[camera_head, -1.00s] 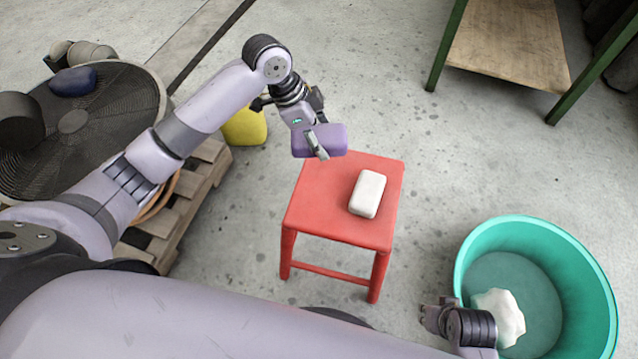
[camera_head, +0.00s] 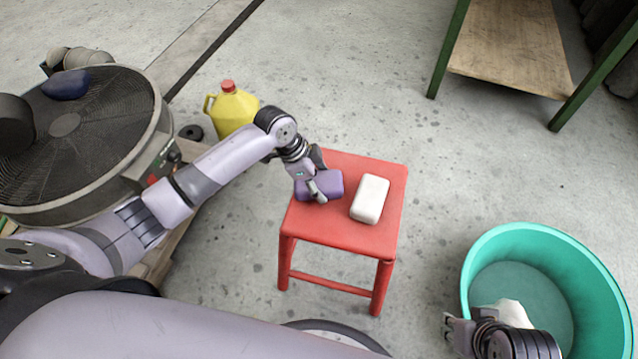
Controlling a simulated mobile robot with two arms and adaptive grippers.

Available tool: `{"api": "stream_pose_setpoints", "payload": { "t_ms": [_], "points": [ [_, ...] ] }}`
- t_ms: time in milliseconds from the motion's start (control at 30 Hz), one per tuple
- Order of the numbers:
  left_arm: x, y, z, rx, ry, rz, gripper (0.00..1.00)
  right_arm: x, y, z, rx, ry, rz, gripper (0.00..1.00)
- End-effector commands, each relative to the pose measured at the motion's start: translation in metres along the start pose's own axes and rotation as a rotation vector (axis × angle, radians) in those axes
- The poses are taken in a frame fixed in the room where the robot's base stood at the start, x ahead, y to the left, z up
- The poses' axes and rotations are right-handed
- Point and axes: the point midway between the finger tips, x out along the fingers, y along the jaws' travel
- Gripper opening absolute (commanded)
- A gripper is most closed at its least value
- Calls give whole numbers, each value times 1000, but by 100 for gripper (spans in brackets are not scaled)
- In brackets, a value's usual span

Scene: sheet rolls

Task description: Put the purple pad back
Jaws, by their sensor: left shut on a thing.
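The purple pad (camera_head: 329,184) is a small rounded block at the left part of the red stool's seat (camera_head: 365,235). My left gripper (camera_head: 316,194) is shut on the pad from its left side. The pad looks to be at or just above the seat; I cannot tell whether it touches. A white pad (camera_head: 370,198) lies on the seat just right of the purple one, with a narrow gap between them. My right gripper (camera_head: 455,330) is low at the right, by the rim of the green tub; its finger opening is unclear.
The green tub (camera_head: 487,252) stands at the right with a white crumpled thing (camera_head: 512,311) inside. A yellow jug (camera_head: 232,110) stands behind my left arm. A large round fan (camera_head: 65,125) with a dark blue pad (camera_head: 66,86) on it is at the left. A green-legged table (camera_head: 510,50) is at the back right.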

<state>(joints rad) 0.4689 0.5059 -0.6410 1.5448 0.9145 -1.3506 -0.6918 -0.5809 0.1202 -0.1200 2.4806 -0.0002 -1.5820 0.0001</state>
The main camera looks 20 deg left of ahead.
Motion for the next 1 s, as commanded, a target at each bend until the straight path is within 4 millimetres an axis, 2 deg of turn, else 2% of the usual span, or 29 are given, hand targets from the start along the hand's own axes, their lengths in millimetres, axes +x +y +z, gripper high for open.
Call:
{"api": "stream_pose_setpoints", "payload": {
  "t_ms": [367, 400, 700, 1000],
  "points": [
    [5, 0, 2, 1, 2, -1, 32, 1, 0, 0, 0, 1, 0, 25],
    [5, 0, 2, 1, 2, -1, 59, 1, 0, 0, 0, 1, 0, 25],
    [5, 0, 1, 1, 2, -1, 78, 1, 0, 0, 0, 1, 0, 25],
    [4, 0, 1, 1, 2, -1, 78, 1, 0, 0, 0, 1, 0, 25]
  ]
}}
